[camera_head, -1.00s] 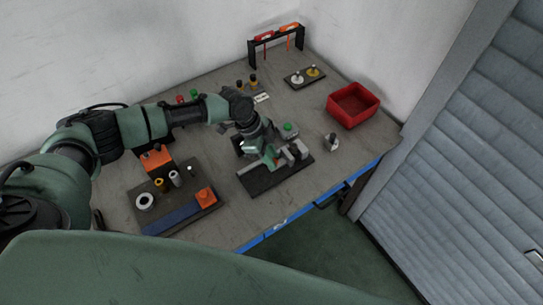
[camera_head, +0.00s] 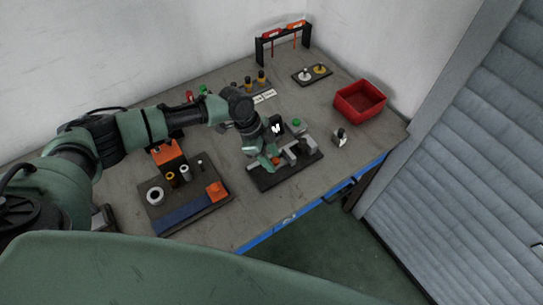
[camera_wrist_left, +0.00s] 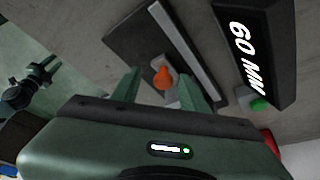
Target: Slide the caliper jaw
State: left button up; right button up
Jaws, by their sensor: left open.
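The caliper fixture is a dark base plate (camera_head: 272,183) with a grey rail and grey blocks, near the front of the bench. An orange knob (camera_wrist_left: 161,77) stands on a small grey block, the likely sliding jaw; it also shows in the head view (camera_head: 276,160). My left gripper (camera_wrist_left: 160,84) is open and points down over the fixture. Its green fingers are on either side of the orange knob, with gaps visible; contact cannot be told. In the left wrist view, another green gripper (camera_wrist_left: 42,70), probably my right, hangs at the left; its jaw state is unclear.
A red bin (camera_head: 360,101) is at the right. A parts tray (camera_head: 160,214) lies left of the fixture. Bare bench lies between tray and fixture.

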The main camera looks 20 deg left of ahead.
pick_arm(q)
jog(key=shift+a+r, duration=0.2)
jog(key=shift+r, duration=0.2)
jog(key=b+v, duration=0.2)
jog(key=v, duration=0.5)
pick_arm(e)
jog(key=shift+s+a+f, duration=0.15)
jog(key=shift+a+f, duration=0.2)
jog(key=shift+f, duration=0.2)
jog(key=shift+s+a+f, duration=0.15)
jog(key=shift+a+f, duration=0.2)
jog(key=shift+f, duration=0.15)
jog(key=shift+d, duration=0.35)
